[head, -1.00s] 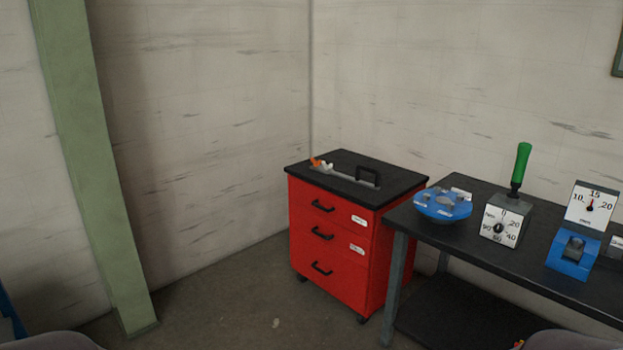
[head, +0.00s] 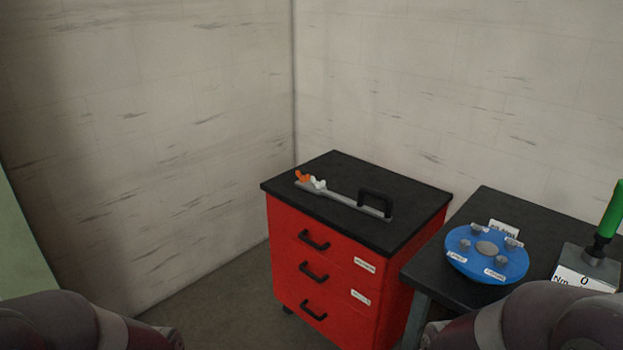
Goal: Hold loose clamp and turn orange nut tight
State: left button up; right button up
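A flat grey bar (head: 340,199) lies on top of the red drawer cabinet. An orange wing-shaped nut (head: 302,176) sits at the bar's left end, with a white wing-shaped piece (head: 318,183) right beside it. A black handle (head: 375,202) stands up at the bar's right end. I cannot tell which part is the loose clamp. Only my arm links show at the bottom left and bottom right. Neither gripper is in view, and nothing of mine touches the bar or the nut.
The red cabinet (head: 318,262) has a black top and three drawers and stands in the wall corner. A dark bench (head: 478,214) to its right holds a blue round plate (head: 487,253) and a green-handled tool (head: 609,215). Floor is free left of the cabinet.

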aim_at(302, 179)
jog(key=i+j+z, duration=0.15)
jog(key=z, duration=0.25)
jog(key=i+j+z, duration=0.25)
jog(key=z, duration=0.15)
jog(key=i+j+z, duration=0.4)
jog(key=k+l, duration=0.1)
